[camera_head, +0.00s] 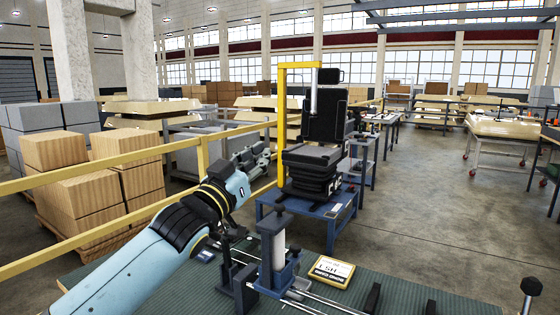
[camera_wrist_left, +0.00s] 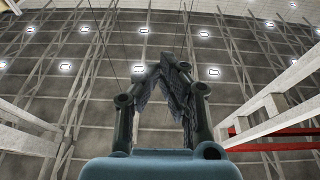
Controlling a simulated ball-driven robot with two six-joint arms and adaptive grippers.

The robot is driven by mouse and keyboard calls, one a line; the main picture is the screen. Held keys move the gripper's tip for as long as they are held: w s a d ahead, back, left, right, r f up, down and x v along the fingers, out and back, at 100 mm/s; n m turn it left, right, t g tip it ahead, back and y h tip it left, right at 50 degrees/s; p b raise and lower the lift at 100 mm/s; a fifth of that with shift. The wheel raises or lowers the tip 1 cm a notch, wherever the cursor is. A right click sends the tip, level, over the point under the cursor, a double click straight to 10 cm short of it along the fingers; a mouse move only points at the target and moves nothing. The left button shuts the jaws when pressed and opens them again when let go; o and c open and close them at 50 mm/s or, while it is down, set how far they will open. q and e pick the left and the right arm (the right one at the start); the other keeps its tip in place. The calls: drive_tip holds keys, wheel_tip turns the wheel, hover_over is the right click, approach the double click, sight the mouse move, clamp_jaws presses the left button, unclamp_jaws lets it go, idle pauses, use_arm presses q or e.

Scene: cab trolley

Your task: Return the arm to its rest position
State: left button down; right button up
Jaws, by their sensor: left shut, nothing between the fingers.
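My left arm comes in from the lower left of the head view, pale blue with black joints. My left gripper (camera_head: 257,158) is at its end, raised in front of the yellow railing and left of the black seat. In the left wrist view the gripper (camera_wrist_left: 168,65) points up at the ceiling, its fingers together and empty. My right gripper is not in view.
A black seat (camera_head: 315,145) stands on a blue trolley (camera_head: 311,218). A green-topped bench (camera_head: 400,290) in front carries a clamp fixture (camera_head: 272,250) and a yellow-framed sign (camera_head: 331,271). A yellow railing (camera_head: 100,160) runs along the left, with stacked cartons (camera_head: 95,180) behind it. Open floor (camera_head: 430,210) lies right.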

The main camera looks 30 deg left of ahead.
use_arm(q)
drive_tip(key=s+f+n+g+y, duration=0.1)
drive_tip(key=s+f+g+y, duration=0.2)
drive_tip(key=s+f+g, duration=0.85)
drive_tip(key=s+d+f+m+g, duration=0.1)
drive_tip(key=s+d+f+g, duration=0.3)
drive_tip(key=s, duration=0.8)
drive_tip(key=s+a+f+g, duration=0.15)
drive_tip(key=s+f, duration=0.45)
drive_tip(key=s, duration=0.6)
wheel_tip(320, 180, down, 36)
drive_tip(key=s+a+g+b, duration=0.2)
drive_tip(key=b, duration=0.8)
drive_tip(key=s+f+b, duration=0.4)
drive_tip(key=s+f, duration=0.5)
drive_tip(key=f, duration=0.3)
drive_tip(key=s+f+g+b, duration=0.1)
drive_tip(key=s+f+b, duration=0.3)
drive_tip(key=s+f, duration=0.5)
wheel_tip(320, 180, down, 4)
drive_tip(key=shift+s+a+r+g+h, duration=0.1)
drive_tip(key=shift+s+a+g+h, duration=0.1)
drive_tip(key=shift+a+g+h, duration=0.15)
